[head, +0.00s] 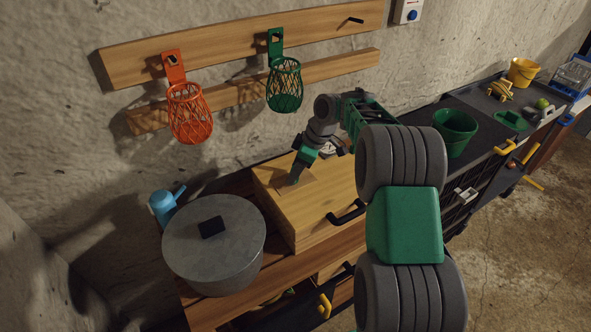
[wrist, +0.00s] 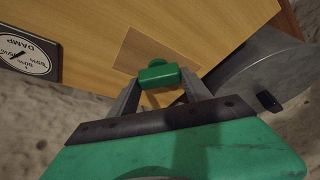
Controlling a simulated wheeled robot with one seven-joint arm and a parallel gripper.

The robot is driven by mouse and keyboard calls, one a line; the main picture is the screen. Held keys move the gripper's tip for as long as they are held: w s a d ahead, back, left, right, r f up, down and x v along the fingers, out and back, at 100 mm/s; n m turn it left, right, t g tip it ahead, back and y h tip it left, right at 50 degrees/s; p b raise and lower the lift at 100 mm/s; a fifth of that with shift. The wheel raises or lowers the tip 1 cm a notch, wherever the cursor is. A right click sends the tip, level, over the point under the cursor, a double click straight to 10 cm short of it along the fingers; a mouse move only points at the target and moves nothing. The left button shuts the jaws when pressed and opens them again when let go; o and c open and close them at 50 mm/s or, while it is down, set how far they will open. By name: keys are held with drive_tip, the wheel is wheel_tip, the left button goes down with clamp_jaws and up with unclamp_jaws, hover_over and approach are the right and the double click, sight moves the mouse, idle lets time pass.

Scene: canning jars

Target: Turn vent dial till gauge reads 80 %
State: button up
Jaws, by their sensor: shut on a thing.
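The green vent dial (wrist: 158,76) sits on a small wooden plate on top of the wooden box (head: 330,215). My gripper (wrist: 160,92) has its two grey fingers closed on either side of the dial. In the head view my gripper (head: 297,178) points down at the box top, and I cannot separate the dial from the fingers there. The gauge (wrist: 27,52), a white face marked DAMP with percent figures and a dark needle, shows tilted at the upper left of the wrist view, partly cut off. I cannot read its value surely.
A grey lidded pot (head: 213,255) stands left of the box, with a blue can (head: 163,207) behind it. Orange (head: 189,114) and green (head: 285,86) baskets hang above. A green bucket (head: 455,132) stands to the right. A black handle (head: 347,213) sticks out from the box front.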

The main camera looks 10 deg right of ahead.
drive_tip(key=o, duration=1.4)
drive_tip(key=shift+c, duration=0.2)
drive_tip(key=v, duration=0.7)
drive_tip(key=shift+r, duration=0.35)
drive_tip(key=shift+s+d, duration=0.1)
